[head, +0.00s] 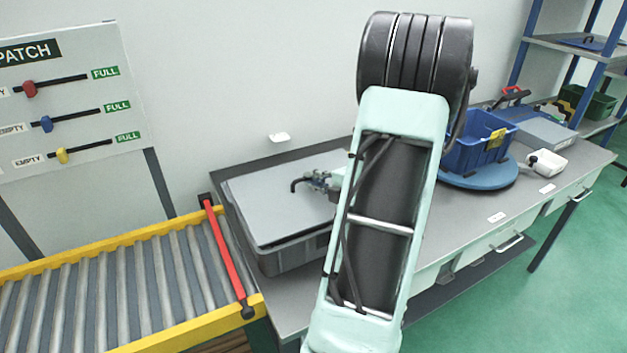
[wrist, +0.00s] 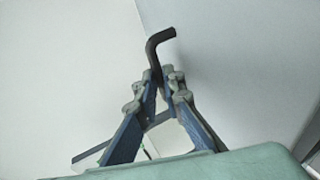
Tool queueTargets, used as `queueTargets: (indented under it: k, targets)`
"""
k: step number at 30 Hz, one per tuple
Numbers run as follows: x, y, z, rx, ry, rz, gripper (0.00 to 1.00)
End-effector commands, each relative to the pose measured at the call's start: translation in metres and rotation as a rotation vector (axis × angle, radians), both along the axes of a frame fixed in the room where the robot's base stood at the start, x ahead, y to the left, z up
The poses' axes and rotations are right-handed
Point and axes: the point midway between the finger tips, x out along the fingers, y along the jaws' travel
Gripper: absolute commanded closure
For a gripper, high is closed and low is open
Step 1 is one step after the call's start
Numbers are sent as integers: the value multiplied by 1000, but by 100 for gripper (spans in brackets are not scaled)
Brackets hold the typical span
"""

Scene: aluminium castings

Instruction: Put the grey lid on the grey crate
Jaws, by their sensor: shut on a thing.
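The grey lid (head: 275,205) is a flat light-grey panel in the head view, lying over the top of the grey crate (head: 290,258) at the left end of the table. The crate's darker rim shows along the lid's left and front edges. I cannot tell whether the lid rests fully on the rim or sits slightly above it. My gripper (head: 316,182) is at the lid's right part, shut on its dark bent handle (head: 298,184). In the wrist view the fingers (wrist: 160,84) pinch the handle (wrist: 154,48), whose bent end sticks out past the tips. My arm hides the right side of lid and crate.
A roller conveyor (head: 130,285) with yellow rails and a red bar (head: 229,258) adjoins the table on the left. A blue bin (head: 482,145) stands on a round blue base (head: 480,178) to the right. A wall (head: 230,80) is close behind.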

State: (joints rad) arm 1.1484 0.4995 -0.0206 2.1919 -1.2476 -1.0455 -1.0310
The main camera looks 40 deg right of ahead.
Motion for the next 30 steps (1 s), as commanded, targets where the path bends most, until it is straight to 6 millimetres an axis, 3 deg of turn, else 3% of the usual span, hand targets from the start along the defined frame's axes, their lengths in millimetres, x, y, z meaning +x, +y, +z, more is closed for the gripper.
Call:
queueTargets:
  k: [30]
  targets:
    - [0,0,-12,-1,-1,0,100]
